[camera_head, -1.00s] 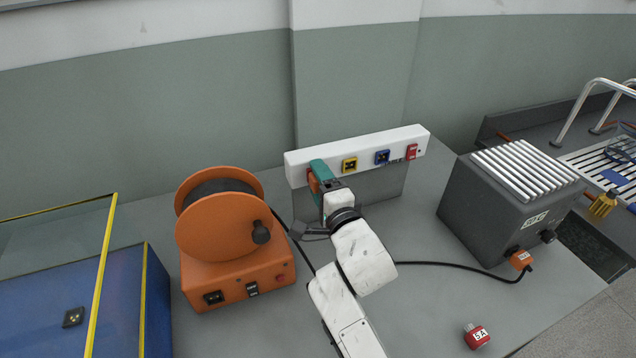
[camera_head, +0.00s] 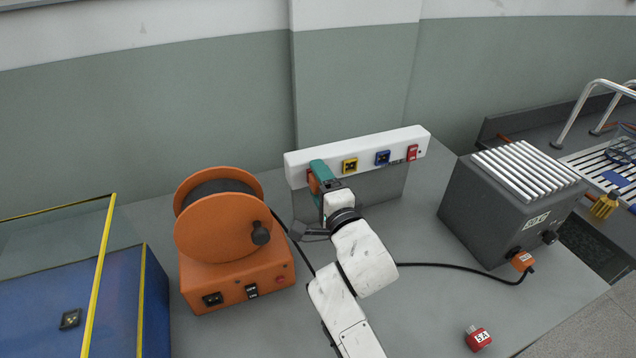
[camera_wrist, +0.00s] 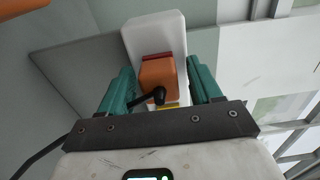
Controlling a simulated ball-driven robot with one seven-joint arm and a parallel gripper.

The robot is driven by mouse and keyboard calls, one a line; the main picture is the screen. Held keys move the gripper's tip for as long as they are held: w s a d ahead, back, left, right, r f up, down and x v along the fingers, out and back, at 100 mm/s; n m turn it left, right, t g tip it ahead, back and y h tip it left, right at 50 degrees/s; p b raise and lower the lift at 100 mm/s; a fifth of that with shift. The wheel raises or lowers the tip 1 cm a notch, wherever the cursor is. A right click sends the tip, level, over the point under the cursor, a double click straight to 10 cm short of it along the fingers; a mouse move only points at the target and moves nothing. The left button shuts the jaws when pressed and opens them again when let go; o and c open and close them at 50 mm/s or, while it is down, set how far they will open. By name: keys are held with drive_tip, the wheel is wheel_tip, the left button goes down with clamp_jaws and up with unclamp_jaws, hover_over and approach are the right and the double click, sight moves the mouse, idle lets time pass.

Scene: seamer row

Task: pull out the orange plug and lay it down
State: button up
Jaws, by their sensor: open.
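The orange plug (camera_wrist: 158,82) sits against a red socket at the near end of the white socket strip (camera_wrist: 155,32), its black cord leading away to the lower left in the wrist view. In the head view only a bit of the plug (camera_head: 313,184) shows beside my gripper (camera_head: 320,176), at the strip's left end. My gripper (camera_wrist: 161,74) is open, with one green finger on each side of the plug. A gap shows on each side. Contact at the fingertips cannot be made out.
An orange cable reel (camera_head: 222,230) stands close at left. A grey ribbed box (camera_head: 510,208) with another orange plug (camera_head: 522,261) stands at right. The grey table (camera_head: 430,305) has free room between arm and box.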

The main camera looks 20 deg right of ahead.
drive_tip(key=shift+b, duration=0.35)
idle(0.5)
clamp_jaws()
idle(0.4)
drive_tip(key=shift+s+b, duration=0.5)
drive_tip(key=shift+s, duration=2.45)
drive_tip(key=shift+f, duration=0.1)
